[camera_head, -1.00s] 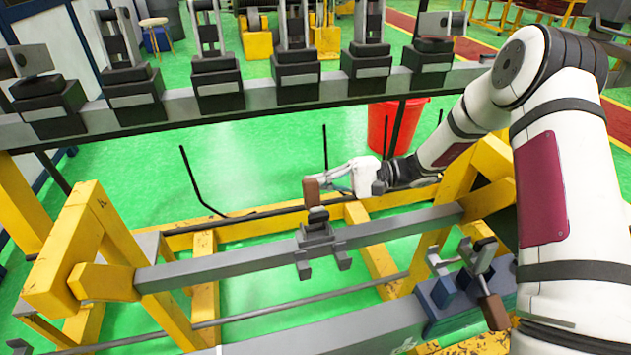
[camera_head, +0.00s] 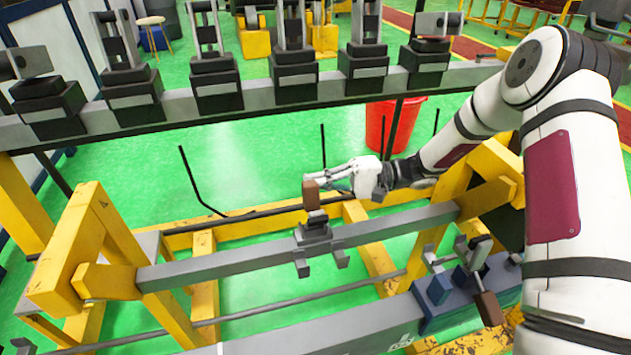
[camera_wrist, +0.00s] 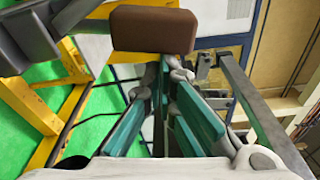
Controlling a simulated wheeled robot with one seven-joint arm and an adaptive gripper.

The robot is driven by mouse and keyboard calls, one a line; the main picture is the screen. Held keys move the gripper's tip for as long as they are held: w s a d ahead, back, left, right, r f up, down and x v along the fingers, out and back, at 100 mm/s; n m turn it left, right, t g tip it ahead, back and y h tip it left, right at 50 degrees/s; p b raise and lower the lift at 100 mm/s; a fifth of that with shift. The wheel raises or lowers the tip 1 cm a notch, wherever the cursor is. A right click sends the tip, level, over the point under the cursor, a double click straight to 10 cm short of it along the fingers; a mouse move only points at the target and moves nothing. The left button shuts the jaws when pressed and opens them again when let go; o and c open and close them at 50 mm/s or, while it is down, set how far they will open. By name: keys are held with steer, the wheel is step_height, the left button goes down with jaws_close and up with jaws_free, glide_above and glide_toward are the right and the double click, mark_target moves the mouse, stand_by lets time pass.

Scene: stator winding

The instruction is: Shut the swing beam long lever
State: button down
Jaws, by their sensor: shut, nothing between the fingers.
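The swing beam (camera_head: 220,262) is a grey bar across the yellow frame, with a dark clamp (camera_head: 315,235) at its middle. The long lever's brown handle (camera_head: 311,190) stands roughly upright above that clamp. In the wrist view the brown handle (camera_wrist: 153,30) lies across the top, just beyond my fingertips. My gripper (camera_head: 328,180) is right of the handle, at about its height. Its teal fingers (camera_wrist: 166,68) are shut and empty, with the tips close against the handle; I cannot tell whether they touch. Part of the lever below the handle is hidden in the wrist view.
Another brown-handled lever (camera_head: 490,308) sits on a blue base at lower right, near my arm. A rail with several dark clamps (camera_head: 218,85) crosses behind. Thin black rods (camera_head: 198,185) stand behind the beam. A red bin (camera_head: 395,125) is beyond my forearm.

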mark_target(316, 191)
steer(key=s+n+p, duration=0.1)
steer(key=n, duration=0.1)
steer(key=s+d+r+n+p, duration=0.1)
steer(key=s+n, duration=0.1)
steer(key=s+r+n+p, duration=0.1)
steer(key=n, duration=0.1)
steer(key=shift+s+d+y, duration=0.2)
steer(key=shift+s+y, duration=0.15)
steer(key=shift+y, duration=0.05)
steer(key=shift+s+d+f+n+g+p, duration=0.25)
steer(key=shift+s+n+p, duration=0.4)
steer(key=shift+s+n, duration=0.35)
steer(key=shift+s+d+f+n+g+p, duration=0.15)
steer(key=shift+s+d+f+n+p, duration=0.15)
steer(key=shift+s+n+p, duration=0.65)
steer(key=shift+s+d+f+n+g+p, duration=0.25)
steer(key=shift+s+n, duration=0.45)
steer(key=shift+n, duration=0.65)
steer(key=shift+f, duration=0.1)
steer(key=v, duration=0.7)
steer(key=shift+d+f, duration=0.15)
steer(key=shift+d, duration=0.05)
